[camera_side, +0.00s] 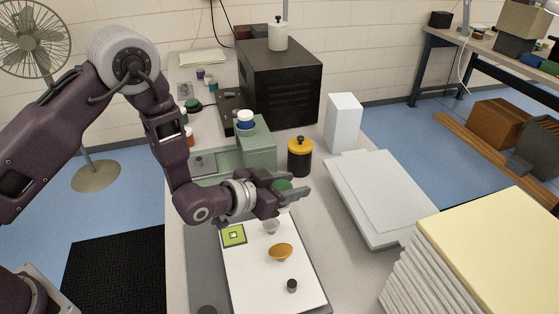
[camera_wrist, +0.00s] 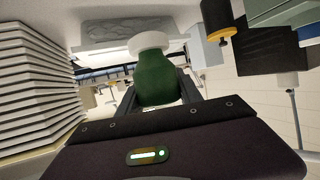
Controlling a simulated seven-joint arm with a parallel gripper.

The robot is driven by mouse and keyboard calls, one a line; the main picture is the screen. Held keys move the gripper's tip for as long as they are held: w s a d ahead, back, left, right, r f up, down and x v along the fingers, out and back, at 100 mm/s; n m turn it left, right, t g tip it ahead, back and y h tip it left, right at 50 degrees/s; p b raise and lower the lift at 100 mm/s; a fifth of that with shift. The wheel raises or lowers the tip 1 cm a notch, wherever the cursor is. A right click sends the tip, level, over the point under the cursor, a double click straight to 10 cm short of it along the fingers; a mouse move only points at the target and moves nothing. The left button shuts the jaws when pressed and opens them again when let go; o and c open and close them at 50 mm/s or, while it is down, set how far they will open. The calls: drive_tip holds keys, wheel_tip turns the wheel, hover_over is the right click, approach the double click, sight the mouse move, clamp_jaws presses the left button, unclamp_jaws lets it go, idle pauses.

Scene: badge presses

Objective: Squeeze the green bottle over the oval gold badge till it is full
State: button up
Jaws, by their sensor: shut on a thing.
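My gripper (camera_side: 288,192) is shut on the green bottle (camera_side: 283,185), above the back part of the white board. In the wrist view, which is upside down, the green bottle (camera_wrist: 157,80) sits between the fingers of my gripper (camera_wrist: 158,98). The bottle is turned over, with its white cap (camera_wrist: 148,43) toward the work surface. A pale piece, apparently this cap, shows below the fingers in the side view. The oval gold badge (camera_side: 281,251) lies on the white board (camera_side: 255,280), lower in the picture and slightly right of the cap. I see no liquid falling.
A green square badge (camera_side: 233,236) and a small dark knob (camera_side: 292,286) are on the board. A yellow-lidded black jar (camera_side: 299,157) and a green press (camera_side: 257,147) stand behind. A white tray (camera_side: 375,195) and a paper stack (camera_side: 470,260) are at the right.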

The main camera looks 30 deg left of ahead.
drive_tip(key=s+d+r+m+h, duration=0.1)
drive_tip(key=s+d+r+h, duration=0.15)
drive_tip(key=s, duration=0.35)
drive_tip(key=shift+g+y, duration=0.3)
drive_tip(key=shift+y, duration=0.05)
drive_tip(key=shift+d+f, duration=0.2)
drive_tip(key=shift+f, duration=1.35)
drive_tip(key=shift+d+f, duration=0.15)
drive_tip(key=shift+f, duration=1.4)
drive_tip(key=shift+o, duration=0.5)
drive_tip(key=shift+o, duration=1.2)
clamp_jaws()
